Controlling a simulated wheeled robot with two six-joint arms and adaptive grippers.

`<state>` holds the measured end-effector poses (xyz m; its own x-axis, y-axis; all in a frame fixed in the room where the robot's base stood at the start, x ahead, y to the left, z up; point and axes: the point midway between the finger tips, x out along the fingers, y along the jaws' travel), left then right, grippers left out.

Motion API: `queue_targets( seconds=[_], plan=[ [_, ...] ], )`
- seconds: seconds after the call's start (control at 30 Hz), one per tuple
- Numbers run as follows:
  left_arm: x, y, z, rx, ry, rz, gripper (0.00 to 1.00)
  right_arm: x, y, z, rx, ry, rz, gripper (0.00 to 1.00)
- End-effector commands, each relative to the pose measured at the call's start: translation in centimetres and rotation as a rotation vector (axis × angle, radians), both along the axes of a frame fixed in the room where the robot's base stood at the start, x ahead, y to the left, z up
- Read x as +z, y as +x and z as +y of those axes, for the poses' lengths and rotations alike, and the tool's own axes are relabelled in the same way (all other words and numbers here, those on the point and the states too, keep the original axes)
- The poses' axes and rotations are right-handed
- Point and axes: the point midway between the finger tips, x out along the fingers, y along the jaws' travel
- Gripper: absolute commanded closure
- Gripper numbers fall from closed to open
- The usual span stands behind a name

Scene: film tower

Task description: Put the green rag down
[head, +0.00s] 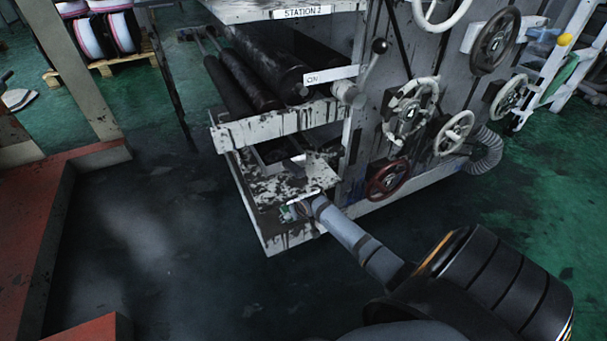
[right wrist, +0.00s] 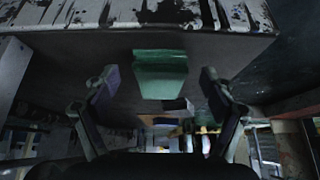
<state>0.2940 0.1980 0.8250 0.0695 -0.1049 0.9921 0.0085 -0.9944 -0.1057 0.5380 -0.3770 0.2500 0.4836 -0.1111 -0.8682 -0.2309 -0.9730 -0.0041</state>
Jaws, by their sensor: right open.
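The green rag (right wrist: 160,74) shows in the right wrist view as a folded green block against a dark grey surface. It lies between my right gripper's two fingers (right wrist: 160,86), which are spread wide with a gap on each side of it. In the head view my right gripper (head: 298,209) is at the front corner of the lowest ink-spattered tray (head: 262,203) of the station. I cannot tell whether the rag touches the gripper's palm. My left gripper is not in view.
Dark rollers (head: 245,80) lie above the tray. A lever (head: 371,66) and several handwheels (head: 408,112) stick out from the machine's side, above my right arm. A red platform (head: 35,220) stands at left. Dark floor (head: 150,240) between is clear.

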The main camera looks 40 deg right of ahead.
Motion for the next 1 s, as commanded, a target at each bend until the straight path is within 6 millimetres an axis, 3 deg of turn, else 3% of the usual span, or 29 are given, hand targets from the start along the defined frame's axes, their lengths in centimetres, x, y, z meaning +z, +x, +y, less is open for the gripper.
queue_targets(
  seconds=[0.03,0.1,0.33,1.0],
  plan=[
    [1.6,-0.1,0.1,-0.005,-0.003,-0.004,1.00,0.7,-1.5,0.3,0.002,-0.001,0.004,0.16],
    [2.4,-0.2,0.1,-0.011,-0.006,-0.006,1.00,0.6,-3.2,0.7,0.002,0.000,0.004,0.16],
    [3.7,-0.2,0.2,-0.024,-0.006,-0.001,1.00,0.3,-6.7,1.5,0.001,0.000,0.000,0.16],
    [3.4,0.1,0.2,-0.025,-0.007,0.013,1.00,0.0,-7.2,1.7,0.000,0.000,-0.002,0.16]
  ],
)
